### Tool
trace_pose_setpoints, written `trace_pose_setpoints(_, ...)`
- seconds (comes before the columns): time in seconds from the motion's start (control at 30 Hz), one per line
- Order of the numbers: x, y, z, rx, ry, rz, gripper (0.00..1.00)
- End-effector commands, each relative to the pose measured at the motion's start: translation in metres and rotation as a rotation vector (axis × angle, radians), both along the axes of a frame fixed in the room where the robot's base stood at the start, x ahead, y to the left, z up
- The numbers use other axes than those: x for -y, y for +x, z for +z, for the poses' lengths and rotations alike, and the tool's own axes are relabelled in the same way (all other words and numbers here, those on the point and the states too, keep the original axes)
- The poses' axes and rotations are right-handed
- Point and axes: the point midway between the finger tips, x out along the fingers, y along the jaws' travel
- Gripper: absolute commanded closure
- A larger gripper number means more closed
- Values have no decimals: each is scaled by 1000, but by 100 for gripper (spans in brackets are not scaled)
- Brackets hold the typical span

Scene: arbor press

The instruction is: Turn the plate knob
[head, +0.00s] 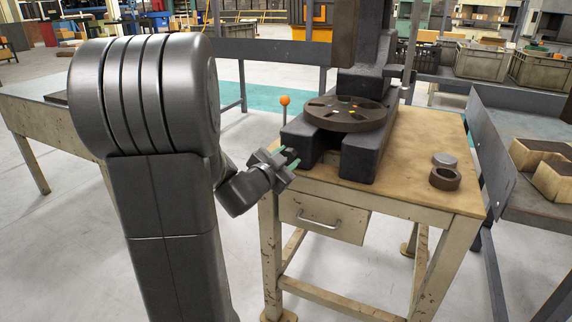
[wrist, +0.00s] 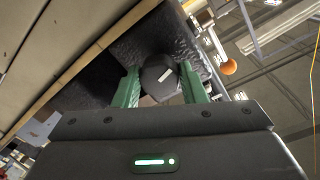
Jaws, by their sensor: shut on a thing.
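The plate knob (wrist: 157,82) is a dark, faceted knob with a white mark on its face. In the wrist view it sits between the two green fingers of my gripper (wrist: 160,88), which is shut on it. In the head view my gripper (head: 291,158) is at the front left of the press base (head: 358,158), and I cannot make out the knob there. The round slotted plate (head: 345,115) lies flat on top of the press base, behind and above my gripper.
An orange ball on a thin rod (head: 285,101) stands just behind my gripper. The press stands on a wooden-topped table (head: 425,180) with a drawer (head: 322,217) below. A dark ring (head: 445,178) and a grey disc (head: 445,160) lie to the right.

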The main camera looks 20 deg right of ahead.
Motion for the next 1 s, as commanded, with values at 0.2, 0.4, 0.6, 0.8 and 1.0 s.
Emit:
trace_pose_setpoints(0.2,1,-1,-1,104,88,-3,85)
trace_pose_setpoints(0.4,1,-1,-1,160,136,-2,85)
trace_pose_setpoints(0.6,1,-1,0,183,158,-2,85)
trace_pose_setpoints(0.8,1,-1,0,186,160,-3,85)
trace_pose_setpoints(1.0,1,-1,0,185,160,-3,85)
